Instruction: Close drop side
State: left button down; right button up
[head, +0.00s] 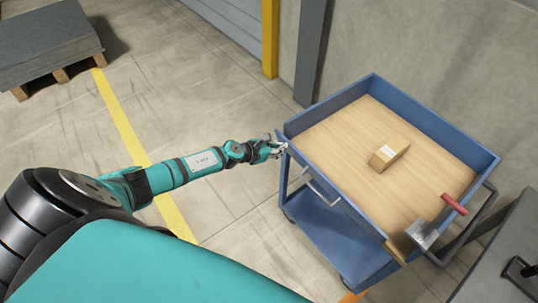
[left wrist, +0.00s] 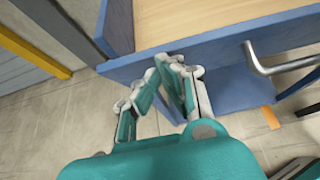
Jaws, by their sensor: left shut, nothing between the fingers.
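A blue cart (head: 374,77) with a wooden deck stands at the right of the head view. Its near-left side panel (head: 335,197) is blue and carries a bent metal handle (head: 318,185). The panel (left wrist: 222,45) and handle (left wrist: 257,60) also show in the left wrist view. I cannot tell exactly how far the panel is tilted. My left gripper (head: 277,148) is shut and empty at the cart's left corner. In the left wrist view its fingertips (left wrist: 172,66) overlap the panel's lower edge; contact is unclear. My right gripper is not in view.
A small cardboard box (head: 389,152) lies on the deck. A red-handled metal thing (head: 425,235) is at the near right corner, beside a dark push handle (head: 465,235). A grey stack on a pallet (head: 45,45) stands far left. A yellow post (head: 270,38) stands behind. The floor left of the cart is clear.

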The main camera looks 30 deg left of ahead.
aim_at(287, 141)
pick_arm(q)
jog(key=shift+w+d+r, duration=0.25)
jog(key=shift+w+r, duration=0.05)
jog(key=shift+w, duration=0.4)
jog(key=shift+w+d+r, duration=0.2)
jog(key=shift+w+r, duration=0.05)
jog(key=shift+w, duration=0.4)
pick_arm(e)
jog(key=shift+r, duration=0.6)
